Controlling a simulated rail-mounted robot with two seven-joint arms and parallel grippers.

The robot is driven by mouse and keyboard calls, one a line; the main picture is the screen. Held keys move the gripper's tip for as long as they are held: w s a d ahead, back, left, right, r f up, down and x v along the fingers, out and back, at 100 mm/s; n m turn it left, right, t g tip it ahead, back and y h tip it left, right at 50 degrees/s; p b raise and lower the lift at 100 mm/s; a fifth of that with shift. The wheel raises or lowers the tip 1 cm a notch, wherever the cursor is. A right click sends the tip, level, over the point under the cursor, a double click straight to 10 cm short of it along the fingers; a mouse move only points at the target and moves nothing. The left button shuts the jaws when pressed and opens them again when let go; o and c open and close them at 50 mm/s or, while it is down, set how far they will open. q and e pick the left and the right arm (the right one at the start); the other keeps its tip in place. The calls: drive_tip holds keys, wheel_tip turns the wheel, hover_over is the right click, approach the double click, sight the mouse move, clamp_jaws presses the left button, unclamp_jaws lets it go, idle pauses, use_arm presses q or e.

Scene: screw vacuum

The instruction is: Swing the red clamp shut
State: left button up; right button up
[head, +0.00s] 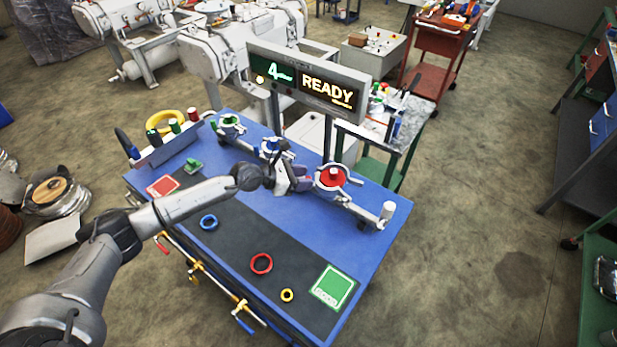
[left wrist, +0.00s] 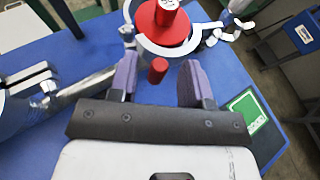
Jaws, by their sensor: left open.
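The red clamp (head: 333,178) is a pale metal ring around a red flanged part on the blue table. In the left wrist view its red part (left wrist: 167,27) sits at the top, with the metal ring (left wrist: 205,33) curving around it. A small red knob (left wrist: 158,70) shows just below, between the fingertips in the picture. My left gripper (head: 304,180) is open, beside the clamp on its left; its purple fingers (left wrist: 160,80) are apart. Contact with the knob cannot be told. My right gripper is not in view.
The blue table (head: 362,245) carries a green-marked clamp (head: 229,124) and a blue-marked one (head: 270,146). A dark mat holds blue (head: 208,222), red (head: 261,264) and yellow (head: 287,295) rings. A READY sign (head: 327,90) stands behind. The front right of the table is clear.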

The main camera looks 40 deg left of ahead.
use_arm(q)
drive_tip(key=shift+x, duration=1.05)
drive_tip(key=shift+c, duration=0.3)
drive_tip(key=shift+s, duration=0.1)
clamp_jaws()
